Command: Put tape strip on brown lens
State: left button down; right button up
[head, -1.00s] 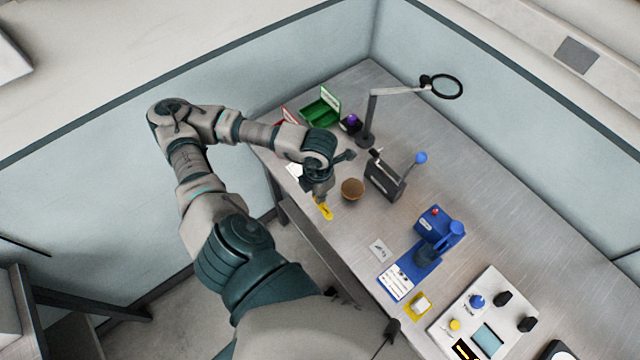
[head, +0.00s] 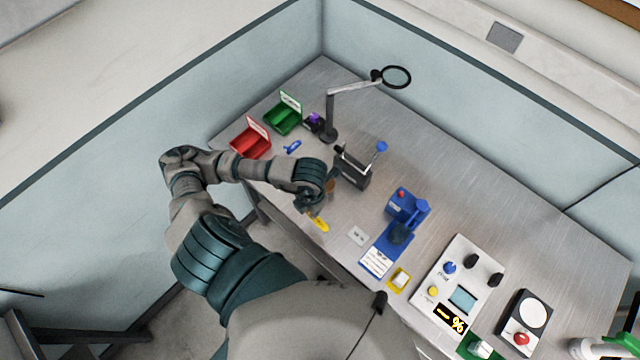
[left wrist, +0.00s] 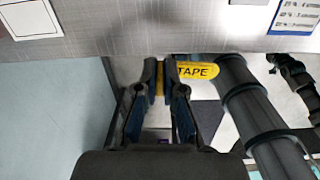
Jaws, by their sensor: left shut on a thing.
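My left gripper (head: 312,212) is shut on a yellow tape strip (head: 321,225), near the table's front edge. In the left wrist view the gripper (left wrist: 160,78) pinches one end of the strip (left wrist: 197,71), and the word TAPE shows to the right of the fingers. The brown lens (head: 331,186) is a round brown thing on the table, just behind the gripper and partly hidden by it. The strip is apart from it, toward the front edge. My right gripper is not in view.
A black holder with a blue knob (head: 353,168) stands close behind the brown lens. A magnifier lamp (head: 330,115), a red bin (head: 250,143) and a green bin (head: 283,118) are farther back. A blue device (head: 402,212) and a control box (head: 460,285) stand to the right.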

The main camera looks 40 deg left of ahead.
pick_arm(q)
jog(key=shift+n, duration=0.4)
jog(key=w+a, duration=0.2)
jog(key=w, duration=0.2)
jog(key=w+a+p, duration=0.1)
jog(key=w+a, duration=0.2)
jog(key=w, duration=0.1)
jog(key=w+a+f+p, duration=0.1)
jog(key=w+a, duration=0.2)
jog(key=w, duration=0.1)
jog(key=shift+w, duration=0.3)
notch_tip(320, 180, down, 3)
jog(key=shift+d+r+p, duration=0.1)
jog(key=shift+d+p, duration=0.05)
jog(key=shift+p, duration=0.6)
jog(key=shift+f, duration=0.35)
jog(key=shift+f, duration=0.1)
jog(key=c, duration=1.3)
grip_release()
